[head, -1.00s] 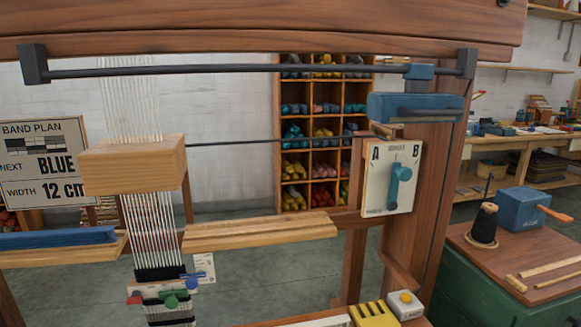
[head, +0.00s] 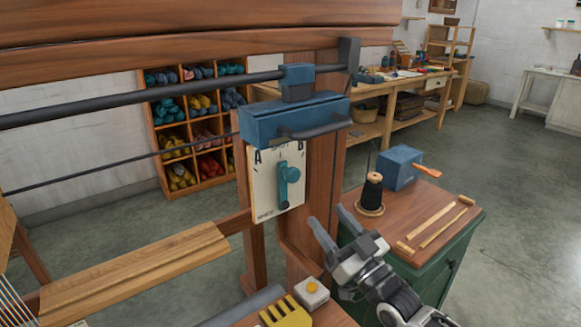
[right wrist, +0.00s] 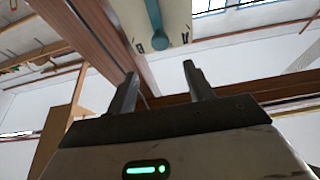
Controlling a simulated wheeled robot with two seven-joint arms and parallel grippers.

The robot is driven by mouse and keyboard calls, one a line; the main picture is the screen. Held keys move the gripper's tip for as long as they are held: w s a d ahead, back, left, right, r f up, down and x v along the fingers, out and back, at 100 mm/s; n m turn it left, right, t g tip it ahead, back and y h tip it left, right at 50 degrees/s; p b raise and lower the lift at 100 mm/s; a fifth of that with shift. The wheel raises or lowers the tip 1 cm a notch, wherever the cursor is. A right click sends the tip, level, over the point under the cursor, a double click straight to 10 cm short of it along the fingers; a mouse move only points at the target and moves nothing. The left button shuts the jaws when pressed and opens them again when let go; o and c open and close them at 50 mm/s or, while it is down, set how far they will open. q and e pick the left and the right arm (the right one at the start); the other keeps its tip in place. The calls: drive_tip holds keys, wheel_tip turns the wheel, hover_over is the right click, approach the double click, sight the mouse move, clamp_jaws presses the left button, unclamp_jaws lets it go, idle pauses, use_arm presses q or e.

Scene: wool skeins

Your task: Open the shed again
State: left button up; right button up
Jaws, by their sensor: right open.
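The shed control is a white panel (head: 265,195) marked A and B, fixed to the loom's right post. Its teal lever (head: 288,178) points roughly downward, with its pointer side between the two letters. My right gripper (head: 328,216) is open and empty, below and right of the panel, apart from the lever. In the right wrist view the open fingers (right wrist: 158,76) point toward the panel (right wrist: 178,28), and the teal lever (right wrist: 156,22) shows above them. A few warp threads (head: 14,303) show at the lower left. My left gripper is out of view.
A blue block with a dark handle (head: 295,117) sits just above the panel. A green cabinet (head: 440,262) holding a black spool (head: 372,192) stands at right.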

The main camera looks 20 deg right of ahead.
sight(290, 179)
use_arm(q)
drive_tip(key=b, duration=0.1)
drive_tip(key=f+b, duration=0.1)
drive_tip(key=b, duration=0.1)
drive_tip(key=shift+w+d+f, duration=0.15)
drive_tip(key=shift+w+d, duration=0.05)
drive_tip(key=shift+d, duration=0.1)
use_arm(e)
drive_tip(key=x, duration=1.2)
drive_tip(key=shift+w+a, duration=0.2)
drive_tip(key=shift+w, duration=0.2)
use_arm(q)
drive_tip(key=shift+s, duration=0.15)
use_arm(e)
drive_tip(key=shift+w+a+r, duration=0.15)
drive_tip(key=shift+w+r, duration=0.05)
drive_tip(key=shift+w, duration=0.15)
